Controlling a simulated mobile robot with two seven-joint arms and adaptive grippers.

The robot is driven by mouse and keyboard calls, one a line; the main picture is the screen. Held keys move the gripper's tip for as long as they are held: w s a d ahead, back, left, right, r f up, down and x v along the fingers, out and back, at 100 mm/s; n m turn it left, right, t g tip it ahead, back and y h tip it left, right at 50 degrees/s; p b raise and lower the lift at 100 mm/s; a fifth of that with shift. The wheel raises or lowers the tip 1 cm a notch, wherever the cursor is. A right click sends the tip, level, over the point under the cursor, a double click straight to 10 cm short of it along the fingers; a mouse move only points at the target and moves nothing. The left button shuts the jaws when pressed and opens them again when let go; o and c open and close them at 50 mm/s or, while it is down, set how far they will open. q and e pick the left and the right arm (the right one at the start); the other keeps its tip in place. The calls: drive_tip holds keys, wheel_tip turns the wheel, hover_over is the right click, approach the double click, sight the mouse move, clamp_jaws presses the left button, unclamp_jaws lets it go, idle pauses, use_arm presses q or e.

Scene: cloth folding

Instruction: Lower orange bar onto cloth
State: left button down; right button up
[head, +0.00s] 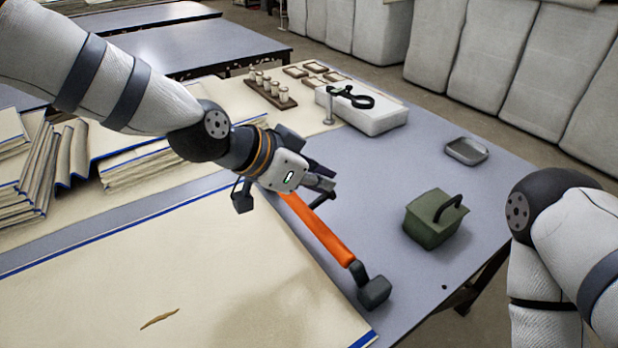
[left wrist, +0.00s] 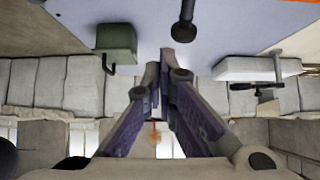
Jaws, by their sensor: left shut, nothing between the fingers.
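The orange bar (head: 320,230) runs along the right edge of the cream, blue-edged cloth (head: 200,270). Its near end has a dark block (head: 374,290) over the grey table; the far end is hidden behind my left gripper. I cannot tell whether the bar touches the cloth. My left gripper (head: 322,190) is shut and empty, above and beside the bar's far part; its fingertips (left wrist: 172,74) come together in the left wrist view. A strip of orange (left wrist: 300,1) shows at that view's top edge. My right arm is at the right; its gripper is not in view.
A green box with a handle (head: 434,220) stands right of the bar, with a grey tray (head: 466,151) behind it. A white box (head: 365,115) with a black tool and a rack of small jars (head: 270,90) are farther back. Folded cloth stacks (head: 150,165) lie left.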

sight(324, 197)
use_arm(q)
drive_tip(key=f, duration=0.4)
drive_tip(key=shift+w+d+f, duration=0.2)
drive_tip(key=shift+w+d, duration=0.1)
drive_tip(key=shift+w, duration=0.05)
drive_tip(key=shift+s+a+f, duration=0.25)
drive_tip(key=shift+a+f, duration=0.05)
drive_tip(key=shift+f, duration=0.1)
use_arm(e)
drive_tip(key=shift+f, duration=0.1)
drive_tip(key=shift+s, duration=0.15)
